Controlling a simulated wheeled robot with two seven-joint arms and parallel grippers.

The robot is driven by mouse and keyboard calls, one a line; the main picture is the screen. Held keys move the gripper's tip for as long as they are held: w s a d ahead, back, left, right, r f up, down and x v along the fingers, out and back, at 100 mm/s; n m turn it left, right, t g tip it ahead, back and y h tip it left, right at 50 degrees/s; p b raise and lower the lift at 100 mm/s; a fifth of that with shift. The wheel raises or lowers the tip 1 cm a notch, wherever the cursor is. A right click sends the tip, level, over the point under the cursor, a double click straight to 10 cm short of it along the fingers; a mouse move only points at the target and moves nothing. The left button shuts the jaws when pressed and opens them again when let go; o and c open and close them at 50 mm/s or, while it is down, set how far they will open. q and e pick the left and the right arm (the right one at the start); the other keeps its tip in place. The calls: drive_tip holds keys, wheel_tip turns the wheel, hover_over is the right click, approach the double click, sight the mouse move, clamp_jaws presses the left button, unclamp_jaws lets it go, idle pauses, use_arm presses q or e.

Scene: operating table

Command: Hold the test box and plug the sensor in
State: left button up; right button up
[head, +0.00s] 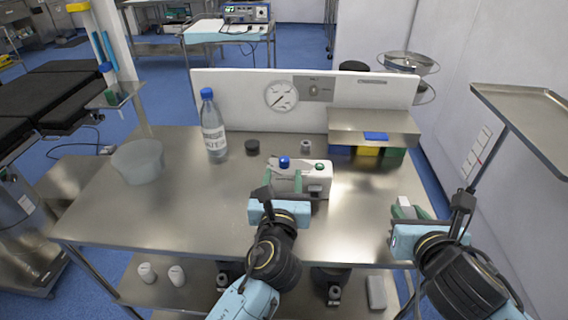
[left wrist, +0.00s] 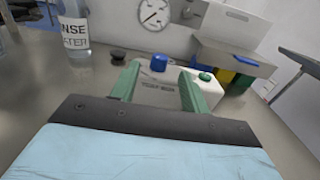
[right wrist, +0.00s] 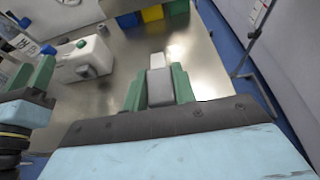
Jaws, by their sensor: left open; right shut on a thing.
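The white test box (head: 317,178) stands on the metal table, with a blue knob and a green button on top. It also shows in the left wrist view (left wrist: 158,88) and the right wrist view (right wrist: 92,58). My left gripper (head: 285,193) is open at the box's near side, its green fingers in front of the lettered face; I cannot tell whether they touch it. My right gripper (right wrist: 158,82) is shut on the sensor (right wrist: 160,88), a grey block with a white end, apart from the box to its right. The sensor is partly hidden by the fingers in the head view.
A water bottle (head: 214,130), a translucent bowl (head: 138,162) and a dark cap (head: 252,147) stand to the left. A back panel with a gauge (head: 281,96) and a raised shelf (head: 374,124) over coloured bins close the rear. A tray (head: 530,115) stands at right.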

sight(284, 164)
use_arm(q)
drive_tip(key=w, duration=0.6)
drive_tip(key=shift+w, duration=0.15)
